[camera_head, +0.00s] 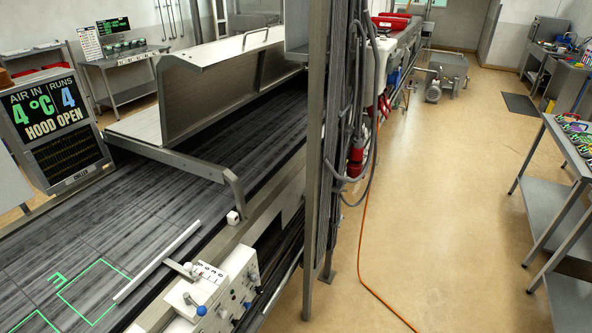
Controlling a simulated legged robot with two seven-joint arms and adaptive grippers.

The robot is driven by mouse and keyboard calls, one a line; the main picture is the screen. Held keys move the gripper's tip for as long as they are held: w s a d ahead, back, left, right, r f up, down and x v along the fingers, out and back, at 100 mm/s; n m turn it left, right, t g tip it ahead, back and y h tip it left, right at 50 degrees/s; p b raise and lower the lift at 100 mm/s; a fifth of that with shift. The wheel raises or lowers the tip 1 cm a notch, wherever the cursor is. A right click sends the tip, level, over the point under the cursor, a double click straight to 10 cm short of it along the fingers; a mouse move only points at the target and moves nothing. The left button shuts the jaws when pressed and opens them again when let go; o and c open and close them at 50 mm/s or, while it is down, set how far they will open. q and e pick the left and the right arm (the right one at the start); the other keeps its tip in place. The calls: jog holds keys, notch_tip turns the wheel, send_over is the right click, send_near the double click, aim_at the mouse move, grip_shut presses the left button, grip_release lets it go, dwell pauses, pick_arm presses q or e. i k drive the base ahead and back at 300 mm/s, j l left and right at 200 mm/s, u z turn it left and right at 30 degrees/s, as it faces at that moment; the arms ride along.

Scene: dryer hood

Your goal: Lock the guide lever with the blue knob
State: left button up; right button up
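A blue knob (201,310) sits on a short stem at the front of a white control panel (222,301) on the near side of the conveyor. A small lever with a pale round end (188,267) stands at the panel's upper left. I cannot tell for sure which part is the guide lever or whether it is locked. A long white guide bar (157,261) lies diagonally over the dark belt beside the panel. Neither of my grippers is in view.
The grey belt (60,235) has green outlines marked on it. A metal hood (215,85) stands raised behind, and a display (50,125) reads HOOD OPEN. A post with cables (318,140) rises right of the panel. Open floor (450,200) lies to the right.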

aim_at(202, 310)
jog(key=u, duration=1.25)
